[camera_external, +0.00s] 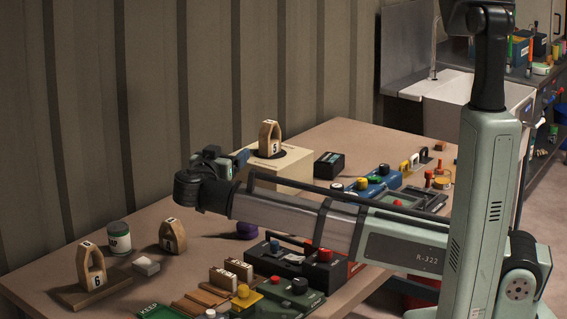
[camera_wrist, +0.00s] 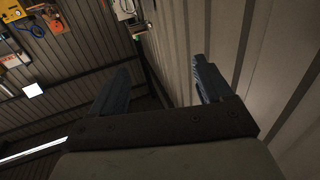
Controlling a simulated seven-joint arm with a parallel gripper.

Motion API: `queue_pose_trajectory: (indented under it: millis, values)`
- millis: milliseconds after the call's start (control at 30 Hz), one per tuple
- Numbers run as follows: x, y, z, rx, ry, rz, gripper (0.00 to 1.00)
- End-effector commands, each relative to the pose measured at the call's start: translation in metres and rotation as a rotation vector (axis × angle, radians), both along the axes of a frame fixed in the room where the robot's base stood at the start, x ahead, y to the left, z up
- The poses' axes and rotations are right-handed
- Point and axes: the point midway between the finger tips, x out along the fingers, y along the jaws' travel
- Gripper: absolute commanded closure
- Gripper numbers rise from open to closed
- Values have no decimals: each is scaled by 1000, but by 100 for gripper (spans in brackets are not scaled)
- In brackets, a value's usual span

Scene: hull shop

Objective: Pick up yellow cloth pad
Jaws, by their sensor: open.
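I cannot make out a yellow cloth pad with certainty in either view. My gripper (camera_external: 238,163) is raised above the middle of the bench, left of a cream box (camera_external: 280,168). In the wrist view my gripper (camera_wrist: 160,85) has its two dark fingers wide apart with nothing between them. That view faces corrugated walls, with no bench surface showing.
Wooden numbered holders (camera_external: 92,267) and a green-white can (camera_external: 118,238) stand at the left of the bench (camera_external: 200,250). Black boxes (camera_external: 322,271) with knobs crowd the front. A sink (camera_external: 450,100) is behind right. A purple item (camera_external: 247,230) lies below my arm.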

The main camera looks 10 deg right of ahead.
Motion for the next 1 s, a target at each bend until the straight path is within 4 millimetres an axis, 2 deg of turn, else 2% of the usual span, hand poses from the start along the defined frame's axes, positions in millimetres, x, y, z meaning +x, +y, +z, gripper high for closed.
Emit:
queue_pose_trajectory:
  millis: [33,67,267,467,700,1000]
  values:
    - [0,1,11,2,-1,0,21]
    - [3,-1,13,1,5,-5,21]
    - [48,-23,1,17,105,-76,21]
    - [100,-53,-9,44,226,-154,21]
    - [175,-107,-24,107,421,-259,21]
    - [257,-186,-37,220,656,-358,21]
